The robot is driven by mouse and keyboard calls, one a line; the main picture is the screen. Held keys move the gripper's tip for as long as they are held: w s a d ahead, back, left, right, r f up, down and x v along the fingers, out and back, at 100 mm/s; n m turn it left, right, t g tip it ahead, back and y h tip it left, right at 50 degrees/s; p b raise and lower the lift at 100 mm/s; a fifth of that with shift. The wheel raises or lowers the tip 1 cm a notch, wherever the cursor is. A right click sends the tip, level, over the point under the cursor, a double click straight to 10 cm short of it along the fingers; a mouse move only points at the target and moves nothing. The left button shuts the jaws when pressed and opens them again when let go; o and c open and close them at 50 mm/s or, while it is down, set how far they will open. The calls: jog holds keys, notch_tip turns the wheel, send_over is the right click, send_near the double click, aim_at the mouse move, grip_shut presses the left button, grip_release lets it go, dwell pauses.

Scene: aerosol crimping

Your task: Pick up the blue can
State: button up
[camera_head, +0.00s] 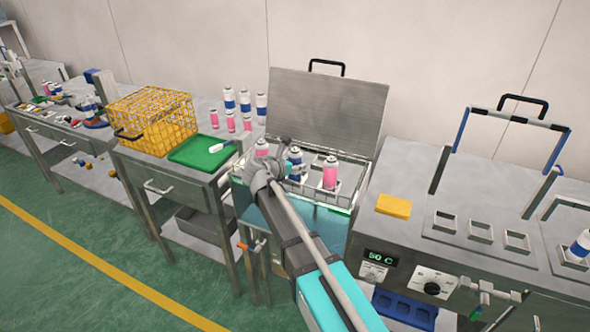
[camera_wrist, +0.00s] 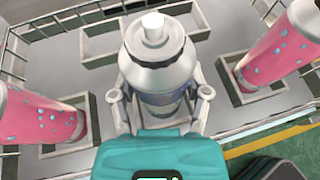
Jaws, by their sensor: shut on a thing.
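The blue can (camera_head: 295,158) stands upright in the middle of the open bath, between two pink cans. In the wrist view the blue can (camera_wrist: 162,75) has a silver shoulder and a white cap, and wet drops show on its lower body. My gripper (camera_wrist: 160,105) has a finger on each side of the can's body and is shut on it. In the head view my gripper (camera_head: 282,170) reaches the can from the front, partly hidden by my own arm. The can's base is hidden in the wrist view.
Pink cans (camera_head: 330,172) (camera_head: 262,148) stand in holders close on both sides. The raised lid (camera_head: 328,112) is behind. A wire rack edge (camera_wrist: 285,128) borders the bath. A yellow sponge (camera_head: 393,206) lies on the right-hand counter.

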jog(key=shift+r, duration=0.2)
notch_tip(320, 180, up, 2)
jog(key=p, duration=0.2)
jog(key=shift+r+p, duration=0.1)
jog(key=shift+p, duration=0.25)
jog(key=s+a+r+p, duration=0.5)
jog(key=s+r+p, duration=0.5)
jog(key=s, duration=0.3)
jog(key=shift+r, duration=0.2)
jog(key=shift+a, duration=0.1)
jog(key=shift+s, duration=0.15)
